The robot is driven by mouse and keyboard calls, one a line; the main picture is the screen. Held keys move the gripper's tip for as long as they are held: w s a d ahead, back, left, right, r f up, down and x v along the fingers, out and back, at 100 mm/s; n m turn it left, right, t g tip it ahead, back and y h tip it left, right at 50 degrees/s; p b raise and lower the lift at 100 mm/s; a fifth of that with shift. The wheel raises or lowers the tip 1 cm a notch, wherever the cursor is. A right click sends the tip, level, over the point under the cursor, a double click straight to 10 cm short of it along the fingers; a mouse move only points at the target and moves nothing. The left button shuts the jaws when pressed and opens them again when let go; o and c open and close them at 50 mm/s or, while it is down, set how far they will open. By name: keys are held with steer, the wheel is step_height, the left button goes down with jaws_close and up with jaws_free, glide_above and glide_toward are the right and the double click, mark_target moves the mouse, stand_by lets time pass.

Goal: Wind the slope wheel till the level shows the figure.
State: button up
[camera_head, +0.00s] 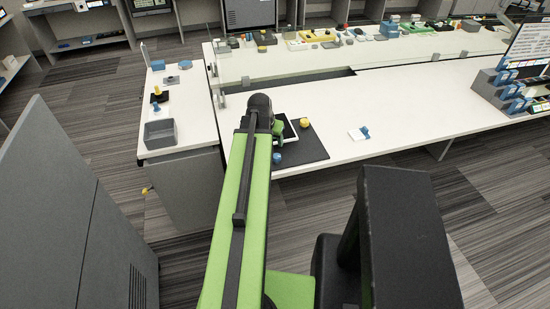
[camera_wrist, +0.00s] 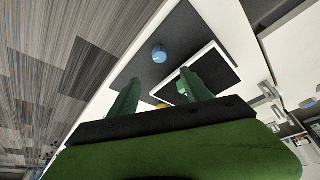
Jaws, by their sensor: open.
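A dark mat (camera_head: 312,151) lies at the near edge of the white bench and bears a white-edged dark panel (camera_head: 290,130). A blue round knob (camera_head: 277,158) is at its near left and a yellow knob (camera_head: 304,122) at its far side. I cannot tell which is the slope wheel, and no level figure is readable. In the wrist view, my gripper (camera_wrist: 158,78) is open and empty, its green fingers spread. The blue knob (camera_wrist: 159,54) shows beyond the fingertips, apart from them. The white-edged panel (camera_wrist: 208,68) is partly behind the right finger, and yellow (camera_wrist: 162,105) shows between the fingers.
A small blue-and-white item (camera_head: 360,133) lies on the white bench right of the mat. Blue-grey stacked trays (camera_head: 497,92) are at the right. Bench between mat and trays is mostly clear.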

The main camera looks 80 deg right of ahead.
mark_target(277, 156)
steer(key=b+x, duration=1.3)
steer(key=x, duration=0.2)
steer(key=shift+s+f, duration=0.1)
steer(key=shift+f, duration=0.1)
steer(key=shift+r, duration=0.15)
jaws_close()
steer(key=shift+n, duration=0.3)
